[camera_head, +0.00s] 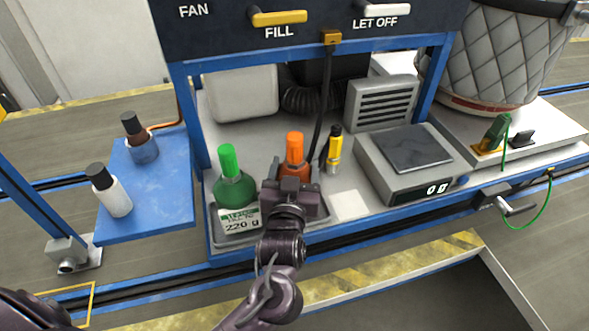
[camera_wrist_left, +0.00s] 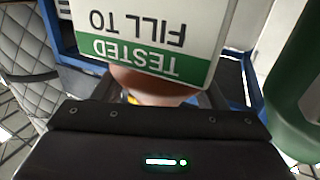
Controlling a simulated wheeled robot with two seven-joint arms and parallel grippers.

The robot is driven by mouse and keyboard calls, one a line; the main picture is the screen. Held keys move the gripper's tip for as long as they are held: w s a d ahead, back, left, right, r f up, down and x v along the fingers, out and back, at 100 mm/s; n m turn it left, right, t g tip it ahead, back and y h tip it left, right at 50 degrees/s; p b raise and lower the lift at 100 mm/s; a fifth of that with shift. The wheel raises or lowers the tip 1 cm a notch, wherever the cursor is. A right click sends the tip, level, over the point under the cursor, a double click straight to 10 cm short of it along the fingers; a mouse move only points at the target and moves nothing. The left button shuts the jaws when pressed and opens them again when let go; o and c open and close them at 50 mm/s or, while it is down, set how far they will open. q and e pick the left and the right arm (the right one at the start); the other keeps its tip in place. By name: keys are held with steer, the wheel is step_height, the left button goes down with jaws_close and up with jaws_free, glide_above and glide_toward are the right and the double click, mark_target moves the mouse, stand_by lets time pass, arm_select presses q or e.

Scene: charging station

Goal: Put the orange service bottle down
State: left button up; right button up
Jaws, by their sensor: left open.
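The orange service bottle (camera_head: 295,148) stands upright on the bench of the charging station, right of the green bottle (camera_head: 234,187). Its lower part is hidden behind my left gripper (camera_head: 292,184). The left gripper is open, with its fingers around or beside the bottle's body; contact cannot be made out. In the left wrist view, the bottle's white and green label (camera_wrist_left: 150,40) fills the top centre, upside down, with part of the orange-brown body (camera_wrist_left: 150,84) below it. My right gripper is not in view.
A yellow bottle with a black cap (camera_head: 333,150) stands close on the right. A scale (camera_head: 405,182) stands farther right. A small pale patch (camera_head: 351,205) lies on the bench.

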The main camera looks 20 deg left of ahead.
arm_select(q)
steer(key=shift+r, duration=0.25)
steer(key=s+d+p, duration=0.2)
steer(key=s+p, duration=0.2)
steer(key=s, duration=0.7)
steer(key=shift+s+d, duration=0.2)
steer(key=shift+s, duration=0.2)
steer(key=shift+f, duration=0.15)
